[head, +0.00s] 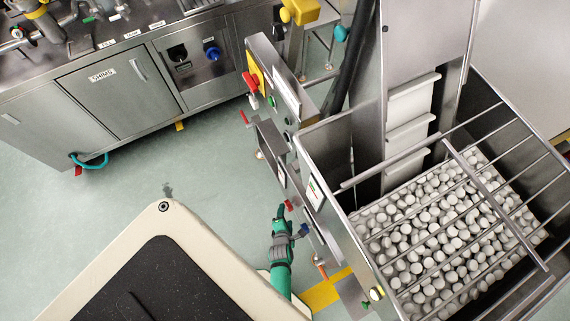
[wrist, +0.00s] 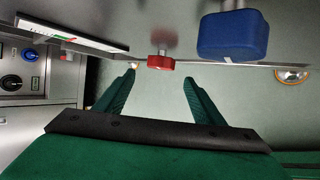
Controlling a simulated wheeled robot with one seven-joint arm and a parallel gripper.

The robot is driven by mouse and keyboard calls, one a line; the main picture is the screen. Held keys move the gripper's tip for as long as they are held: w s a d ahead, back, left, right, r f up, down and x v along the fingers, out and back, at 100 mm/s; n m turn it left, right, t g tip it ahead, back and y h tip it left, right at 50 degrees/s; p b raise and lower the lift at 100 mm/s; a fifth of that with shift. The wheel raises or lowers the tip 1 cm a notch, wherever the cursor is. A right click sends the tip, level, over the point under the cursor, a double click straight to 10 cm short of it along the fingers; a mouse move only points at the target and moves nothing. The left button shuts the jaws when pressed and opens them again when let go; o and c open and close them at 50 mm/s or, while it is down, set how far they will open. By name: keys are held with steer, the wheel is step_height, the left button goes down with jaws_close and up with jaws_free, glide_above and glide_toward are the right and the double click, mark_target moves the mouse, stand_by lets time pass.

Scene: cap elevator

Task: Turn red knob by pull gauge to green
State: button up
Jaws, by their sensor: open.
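The red knob (wrist: 161,61) sticks out from a steel panel in the wrist view, just beyond my fingertips and roughly between them. In the head view a small red piece, seemingly the same knob (head: 288,205), shows by my fingertips. My gripper (head: 281,213) is green, open and empty; in the wrist view its two fingers (wrist: 158,80) stand apart, not visibly touching the knob. A white gauge plate (wrist: 83,35) with a red and green strip lies left of the knob. The gauge seems to be the white plate (head: 316,192) on the machine's side in the head view.
A blue block (wrist: 233,36) sits right of the knob, close to my right finger. A hopper (head: 366,255) full of white caps stands right of my gripper. Steel cabinets (head: 110,85) stand at the back left. The floor (head: 120,175) between is clear.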

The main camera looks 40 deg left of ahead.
steer(key=shift+v, duration=1.85)
